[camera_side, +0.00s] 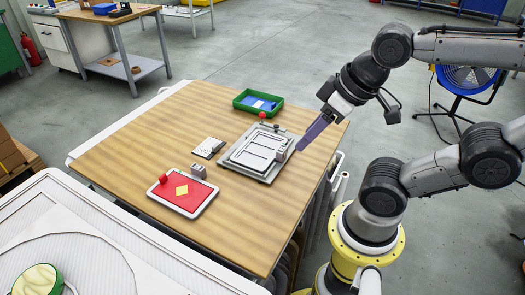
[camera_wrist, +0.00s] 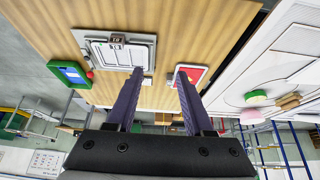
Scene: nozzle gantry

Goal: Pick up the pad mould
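No piece is marked as the pad mould. The likeliest is the pale slotted plate (camera_side: 257,151) in a grey frame (camera_side: 232,166) on the wooden table; it also shows at upper left in the wrist view (camera_wrist: 104,50). A small grey block (camera_side: 281,154) sits at the frame's right side. My gripper (camera_side: 300,149) has long purple fingers pointing down-left, with the tips by the frame's right side in the side view. In the wrist view my gripper (camera_wrist: 160,73) is open, with nothing between its fingers. The left fingertip overlaps the frame's edge there; whether it touches cannot be told.
A red tray (camera_side: 177,204) with a yellow diamond and a red knob lies at the front. A small grey block (camera_side: 198,171) and a flat grey-white plate (camera_side: 208,147) lie near it. A green tray (camera_side: 240,103) with blue contents stands behind. The table's left part (camera_side: 130,150) is clear.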

